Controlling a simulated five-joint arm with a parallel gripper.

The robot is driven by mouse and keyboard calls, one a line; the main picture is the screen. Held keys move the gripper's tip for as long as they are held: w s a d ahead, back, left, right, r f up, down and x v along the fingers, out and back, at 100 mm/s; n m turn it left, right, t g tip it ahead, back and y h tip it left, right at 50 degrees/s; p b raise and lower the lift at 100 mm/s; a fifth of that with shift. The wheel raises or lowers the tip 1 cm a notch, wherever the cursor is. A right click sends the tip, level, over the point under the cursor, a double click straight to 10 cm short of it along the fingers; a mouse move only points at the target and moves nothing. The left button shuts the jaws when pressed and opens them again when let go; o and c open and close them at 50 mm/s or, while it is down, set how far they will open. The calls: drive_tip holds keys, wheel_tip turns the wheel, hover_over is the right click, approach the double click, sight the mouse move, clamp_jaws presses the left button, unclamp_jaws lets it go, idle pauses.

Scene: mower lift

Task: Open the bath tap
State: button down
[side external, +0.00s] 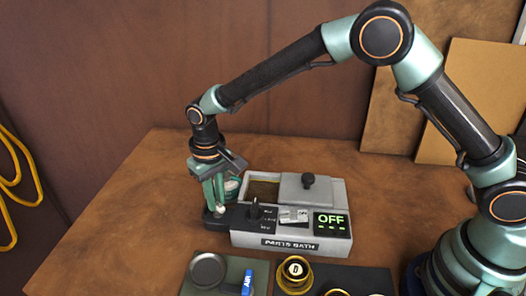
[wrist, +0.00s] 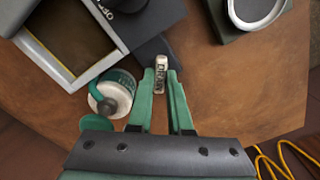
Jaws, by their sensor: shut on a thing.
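The parts bath (side external: 272,239) is a grey box with a green OFF display and a half-covered basin. A black block (side external: 213,217) projects from its left end. A pale tap handle with dark lettering, partly legible as DRAIN, shows in the wrist view (wrist: 160,74). My gripper (side external: 217,207) is down at that left end, its green fingers pointing downward. In the wrist view, my gripper (wrist: 161,76) has its fingertips on both sides of the pale handle and is shut on it. The fingers hide most of the handle in the side view.
A green and white canister (wrist: 113,95) stands close beside my fingers, behind them in the side view. A grey round dish (side external: 208,270), a blue AIR handle (side external: 248,283) and a brass piece (side external: 294,273) are in front. The table's left side (side external: 120,220) is clear.

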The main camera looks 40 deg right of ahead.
sight(217, 202)
drive_tip(key=n, duration=0.3)
drive_tip(key=shift+n, duration=0.3)
drive_tip(key=shift+r+n, duration=0.1)
drive_tip(key=shift+n, duration=1.7)
drive_tip(key=c, duration=0.8)
unclamp_jaws()
drive_tip(key=shift+c, duration=0.2)
wheel_tip(217, 202, up, 12)
